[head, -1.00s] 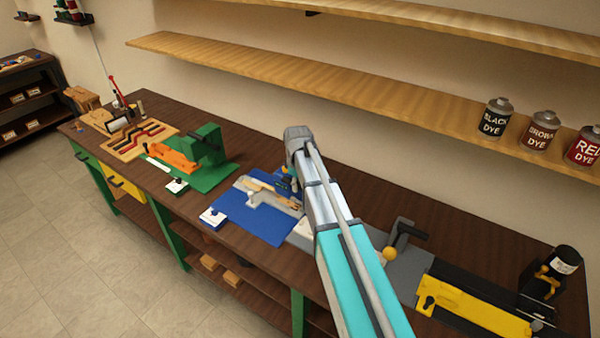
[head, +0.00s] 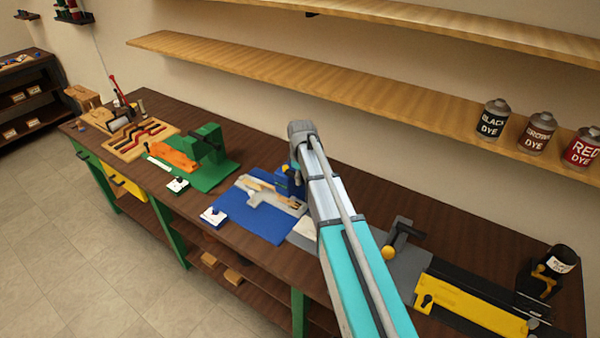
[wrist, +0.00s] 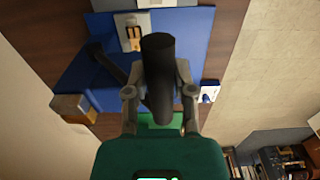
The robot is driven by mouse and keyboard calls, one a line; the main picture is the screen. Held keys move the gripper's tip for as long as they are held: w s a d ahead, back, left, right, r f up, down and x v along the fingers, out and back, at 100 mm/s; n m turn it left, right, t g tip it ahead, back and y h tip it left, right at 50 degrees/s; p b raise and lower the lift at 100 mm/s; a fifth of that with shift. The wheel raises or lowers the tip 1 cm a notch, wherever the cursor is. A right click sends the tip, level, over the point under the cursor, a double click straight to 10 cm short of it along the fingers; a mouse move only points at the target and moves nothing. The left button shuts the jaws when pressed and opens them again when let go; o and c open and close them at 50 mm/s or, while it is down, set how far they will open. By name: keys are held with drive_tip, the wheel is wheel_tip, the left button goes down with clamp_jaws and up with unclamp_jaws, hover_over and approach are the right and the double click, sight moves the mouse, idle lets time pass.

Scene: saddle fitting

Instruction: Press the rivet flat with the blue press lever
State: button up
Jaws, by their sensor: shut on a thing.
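The blue press (head: 287,184) stands at the back of a blue base plate (head: 262,228), partly hidden by my arm in the head view. A tan strap lies on a grey holder (head: 273,201) on this plate. In the wrist view, my gripper (wrist: 160,78) is shut around a thick black cylindrical handle (wrist: 158,52), which appears to be the lever's grip. Blue press parts (wrist: 192,45) lie behind it. I cannot make out the rivet.
A green fixture (head: 208,150) with an orange part stands left of the blue plate. A grey fixture (head: 405,262) with a black lever and yellow knob is right of my arm. A wooden shelf (head: 330,85) runs above the bench. Dye cans (head: 537,131) stand on it.

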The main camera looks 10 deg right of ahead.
drive_tip(key=shift+w+d+r, duration=0.3)
drive_tip(key=shift+w, duration=0.15)
drive_tip(key=shift+o, duration=0.5)
drive_tip(key=shift+w+d+r+p, duration=0.1)
drive_tip(key=shift+w+p, duration=0.05)
drive_tip(key=shift+p, duration=0.15)
drive_tip(key=shift+o, duration=0.2)
drive_tip(key=shift+o, duration=0.4)
drive_tip(key=o, duration=0.7)
drive_tip(key=shift+w+d, duration=0.15)
drive_tip(key=shift+c, duration=0.2)
